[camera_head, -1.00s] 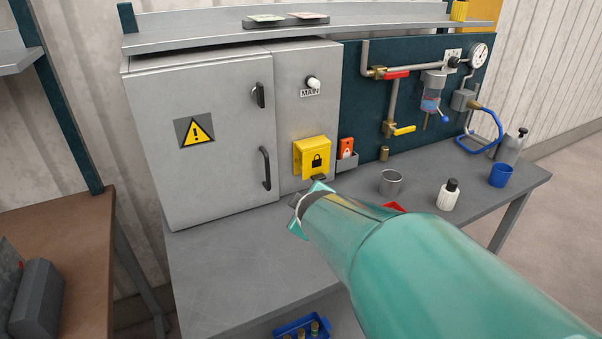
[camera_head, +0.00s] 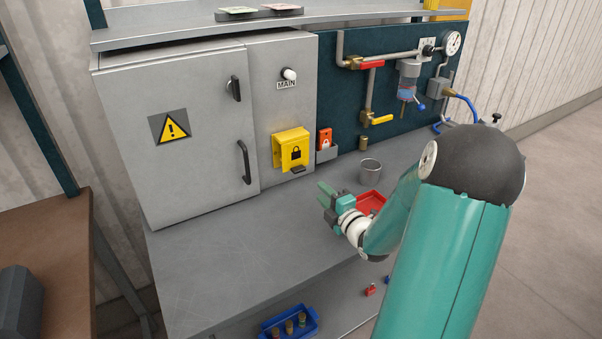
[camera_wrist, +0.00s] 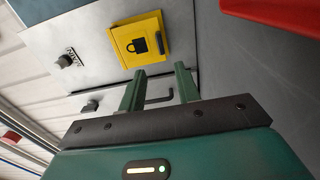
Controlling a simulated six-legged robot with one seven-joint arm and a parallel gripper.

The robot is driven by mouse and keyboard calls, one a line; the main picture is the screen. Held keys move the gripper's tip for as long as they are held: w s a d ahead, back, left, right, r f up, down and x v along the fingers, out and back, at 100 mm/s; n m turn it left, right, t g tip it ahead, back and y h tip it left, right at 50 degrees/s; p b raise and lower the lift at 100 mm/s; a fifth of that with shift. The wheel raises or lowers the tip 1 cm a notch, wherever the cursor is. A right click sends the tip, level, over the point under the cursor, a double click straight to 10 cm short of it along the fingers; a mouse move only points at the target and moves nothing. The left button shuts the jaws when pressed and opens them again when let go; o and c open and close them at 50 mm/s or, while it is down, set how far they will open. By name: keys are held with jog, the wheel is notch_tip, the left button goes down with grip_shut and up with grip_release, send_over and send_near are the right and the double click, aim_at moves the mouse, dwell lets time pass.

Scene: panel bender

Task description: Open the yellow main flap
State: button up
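The yellow main flap (camera_head: 291,148) with a black padlock symbol is on the narrow right panel of the grey cabinet, below the MAIN knob. It appears closed, with a small dark piece at its lower edge. In the wrist view the flap (camera_wrist: 139,40) lies beyond the fingers, rotated in the picture. My gripper (camera_head: 325,195) is over the bench, to the lower right of the flap and apart from it. In the wrist view my gripper (camera_wrist: 158,80) has its two green fingers spread with nothing between them.
The cabinet door has a black handle (camera_head: 244,162). A red padlock tag (camera_head: 325,138) sits in a holder right of the flap. A metal cup (camera_head: 370,171) and red tray (camera_head: 369,203) stand near my gripper. The bench's front left (camera_head: 215,250) is clear.

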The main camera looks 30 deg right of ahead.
aim_at(301, 171)
jog(key=w, duration=1.2)
jog(key=shift+w+d, duration=0.25)
jog(key=shift+d, duration=0.1)
grip_shut()
